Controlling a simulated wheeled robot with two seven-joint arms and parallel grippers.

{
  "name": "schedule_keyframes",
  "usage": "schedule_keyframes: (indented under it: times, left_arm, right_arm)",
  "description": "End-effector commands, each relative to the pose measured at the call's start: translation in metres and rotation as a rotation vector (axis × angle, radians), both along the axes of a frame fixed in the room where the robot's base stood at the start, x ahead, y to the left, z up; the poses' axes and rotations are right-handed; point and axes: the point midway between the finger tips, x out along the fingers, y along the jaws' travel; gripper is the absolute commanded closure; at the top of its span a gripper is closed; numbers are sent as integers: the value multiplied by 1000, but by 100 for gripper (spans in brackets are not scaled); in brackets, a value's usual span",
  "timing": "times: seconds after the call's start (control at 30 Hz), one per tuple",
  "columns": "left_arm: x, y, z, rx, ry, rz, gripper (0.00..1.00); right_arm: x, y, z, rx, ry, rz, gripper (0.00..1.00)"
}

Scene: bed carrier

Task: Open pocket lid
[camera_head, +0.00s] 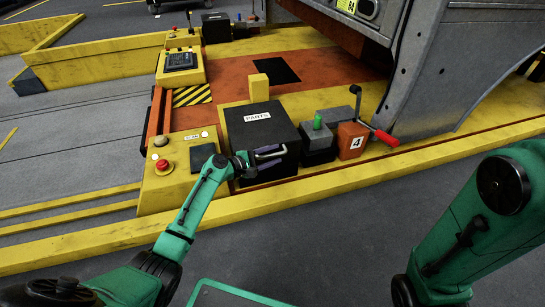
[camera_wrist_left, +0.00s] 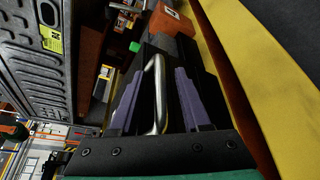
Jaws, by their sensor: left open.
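A black box labelled PARTS (camera_head: 280,125), the likely pocket, stands on the yellow platform in the head view, and its top looks closed. A silver bar handle (camera_head: 270,152) is on its near side. My left gripper (camera_head: 261,164) is at this handle. In the left wrist view, the purple-grey fingers of my left gripper (camera_wrist_left: 159,76) are open, with the metal handle (camera_wrist_left: 158,92) between them. Whether either finger touches the handle I cannot tell. My right arm shows at the right of the head view, but its gripper is out of the picture.
A yellow control box with a red button (camera_head: 162,165) stands left of the PARTS box. To the right are a green-topped block (camera_head: 317,136), an orange block marked 4 (camera_head: 352,140) and a red-handled lever (camera_head: 384,136). Grey floor (camera_head: 420,180) lies in front of the platform.

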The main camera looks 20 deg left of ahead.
Motion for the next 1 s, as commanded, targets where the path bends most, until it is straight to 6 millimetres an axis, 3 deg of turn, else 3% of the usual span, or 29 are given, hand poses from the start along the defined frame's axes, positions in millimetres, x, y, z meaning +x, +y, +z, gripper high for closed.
schedule_keyframes:
  times: [0.03,0.13,1.0]
  left_arm:
    - [0,0,0,0,0,0,60]
    - [0,0,0,0,0,0,99]
    - [-1,0,-1,1,2,-2,100]
  right_arm:
    - [0,0,0,0,0,0,50]
    - [0,0,0,0,-1,0,50]
    - [0,0,0,1,1,0,50]
